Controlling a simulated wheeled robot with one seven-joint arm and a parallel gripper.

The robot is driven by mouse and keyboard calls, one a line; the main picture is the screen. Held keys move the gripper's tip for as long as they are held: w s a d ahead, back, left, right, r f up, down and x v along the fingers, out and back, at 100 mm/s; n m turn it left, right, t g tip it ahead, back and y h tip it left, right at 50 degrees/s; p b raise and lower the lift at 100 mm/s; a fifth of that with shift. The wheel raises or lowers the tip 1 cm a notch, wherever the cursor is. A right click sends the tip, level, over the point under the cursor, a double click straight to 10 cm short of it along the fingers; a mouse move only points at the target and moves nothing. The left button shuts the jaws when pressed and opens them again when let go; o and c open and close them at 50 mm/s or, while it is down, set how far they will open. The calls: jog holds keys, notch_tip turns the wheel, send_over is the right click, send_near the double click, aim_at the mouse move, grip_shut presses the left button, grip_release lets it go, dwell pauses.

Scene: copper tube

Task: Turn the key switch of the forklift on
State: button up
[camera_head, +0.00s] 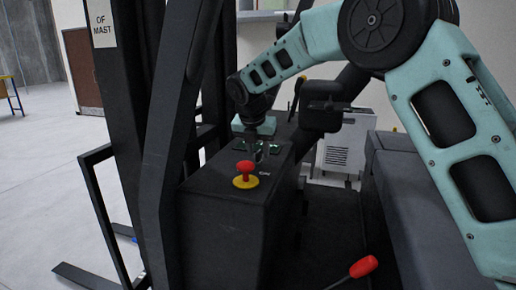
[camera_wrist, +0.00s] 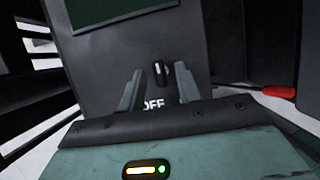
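The key switch (camera_wrist: 161,73) is a small dark and silver piece on the forklift's dark panel in the wrist view. A white OFF label (camera_wrist: 153,104) is below it. My gripper (camera_wrist: 158,82) is open, with one finger on each side of the key switch in that picture. I cannot tell whether the fingers touch it or how far they are from the panel. In the head view my gripper (camera_head: 264,149) points down at the top of the forklift's black console (camera_head: 220,190). The key switch cannot be made out there.
A red mushroom button on a yellow base (camera_head: 246,175) stands on the console close to my gripper. The black mast (camera_head: 165,130) rises at left. A red-tipped lever (camera_head: 362,267) is at lower right, beside a dark seat (camera_head: 415,200). A green screen (camera_wrist: 115,10) lies above the key.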

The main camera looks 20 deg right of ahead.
jog(key=shift+f, duration=0.25)
grip_shut()
